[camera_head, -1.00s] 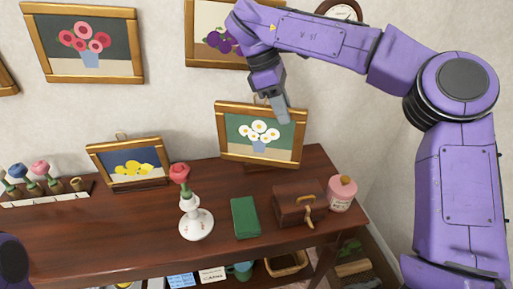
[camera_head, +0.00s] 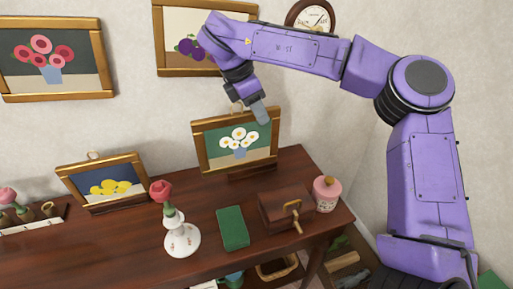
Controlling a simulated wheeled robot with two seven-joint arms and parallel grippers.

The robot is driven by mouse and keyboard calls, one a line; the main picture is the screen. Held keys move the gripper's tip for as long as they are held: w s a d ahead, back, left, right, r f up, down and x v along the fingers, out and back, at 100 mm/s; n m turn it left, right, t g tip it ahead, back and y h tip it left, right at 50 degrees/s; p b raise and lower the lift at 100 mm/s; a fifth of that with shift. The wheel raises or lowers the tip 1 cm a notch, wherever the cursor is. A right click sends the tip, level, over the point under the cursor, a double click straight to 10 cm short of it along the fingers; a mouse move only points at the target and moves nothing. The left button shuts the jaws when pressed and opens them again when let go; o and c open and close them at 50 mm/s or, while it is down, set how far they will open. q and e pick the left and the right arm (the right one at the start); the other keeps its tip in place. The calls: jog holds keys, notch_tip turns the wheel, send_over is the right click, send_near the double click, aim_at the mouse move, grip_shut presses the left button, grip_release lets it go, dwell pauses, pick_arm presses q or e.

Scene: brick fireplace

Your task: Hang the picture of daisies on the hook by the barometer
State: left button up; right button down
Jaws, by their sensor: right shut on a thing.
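The daisies picture (camera_head: 239,143) has a gold frame and white flowers in a blue pot on green. It stands at the back of the dark wooden table (camera_head: 120,245), over a small dark stand (camera_head: 250,172), with its left side lower in view. I cannot tell whether it still touches the stand. My right gripper (camera_head: 260,112) reaches down from above and is shut on the picture's top edge. The round barometer (camera_head: 311,17) hangs on the wall at the top, partly cut off. I cannot make out a hook near it; my right arm covers wall just below. My left gripper is not in view.
A plum picture (camera_head: 180,50) and a red-flower picture (camera_head: 50,60) hang on the wall. A yellow picture (camera_head: 110,187), rose vase (camera_head: 182,238), green book (camera_head: 232,228), brown box (camera_head: 283,208) and pink jar (camera_head: 326,193) stand on the table.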

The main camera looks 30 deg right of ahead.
jog(key=w+d+f+p, duration=0.4)
jog(key=w+d+f, duration=0.4)
jog(key=f, duration=0.3)
jog(key=shift+w+d+f+p, duration=0.2)
jog(key=shift+w+f+p, duration=0.1)
jog(key=shift+f, duration=0.05)
jog(key=shift+s+f+b, duration=0.1)
jog(key=shift+f+b, duration=0.05)
jog(key=shift+b, duration=0.15)
jog(key=c, duration=0.9)
grip_release()
